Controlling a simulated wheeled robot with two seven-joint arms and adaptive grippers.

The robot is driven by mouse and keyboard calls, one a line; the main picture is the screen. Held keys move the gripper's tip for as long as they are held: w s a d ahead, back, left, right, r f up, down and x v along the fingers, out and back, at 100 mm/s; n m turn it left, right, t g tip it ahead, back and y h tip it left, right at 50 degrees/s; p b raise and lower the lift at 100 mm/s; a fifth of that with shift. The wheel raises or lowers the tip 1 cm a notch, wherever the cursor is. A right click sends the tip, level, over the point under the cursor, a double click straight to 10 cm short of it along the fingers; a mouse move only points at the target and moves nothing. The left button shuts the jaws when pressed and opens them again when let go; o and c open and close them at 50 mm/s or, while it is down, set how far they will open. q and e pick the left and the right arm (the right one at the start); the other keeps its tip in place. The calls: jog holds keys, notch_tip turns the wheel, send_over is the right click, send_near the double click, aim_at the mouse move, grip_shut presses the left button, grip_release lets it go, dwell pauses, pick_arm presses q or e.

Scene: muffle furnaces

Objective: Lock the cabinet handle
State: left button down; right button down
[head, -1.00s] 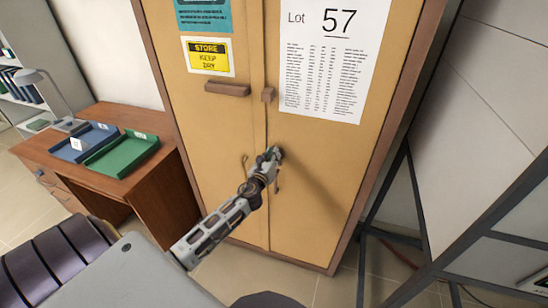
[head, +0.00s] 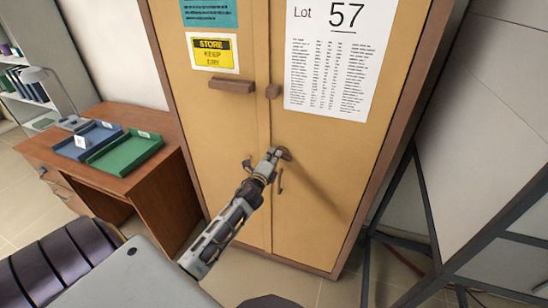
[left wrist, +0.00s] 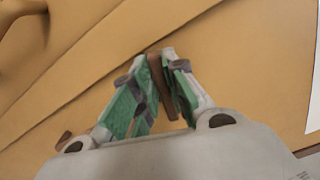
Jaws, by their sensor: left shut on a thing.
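The tan cabinet (head: 300,215) has two doors. My left gripper (head: 275,155) is at the right door, just right of the seam between the doors. It is shut on a small brown handle (head: 286,153), whose end shows beyond the fingertips. In the left wrist view, the brown handle (left wrist: 158,82) stands between the green-padded fingers (left wrist: 160,75). Most of the handle is hidden by the fingers in the head view. My right gripper is not in view.
Higher on the doors are a horizontal brown bar (head: 231,85) and a small upright brown block (head: 272,91). Thin dark pulls (head: 280,182) sit near the seam. A desk (head: 150,180) with blue and green trays stands left. A dark metal frame (head: 430,245) stands right.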

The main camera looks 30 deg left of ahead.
pick_arm(q)
jog(key=shift+a+f+n, duration=0.1)
jog(key=shift+f+n, duration=0.05)
jog(key=shift+n, duration=0.65)
jog(key=shift+f+n, duration=0.15)
jog(key=shift+n, duration=0.65)
jog(key=c, duration=1.4)
grip_release()
jog(key=shift+c, duration=0.2)
jog(key=shift+s, duration=0.15)
jog(key=v, duration=1.1)
jog(key=shift+s, duration=0.4)
jog(key=shift+f, duration=0.1)
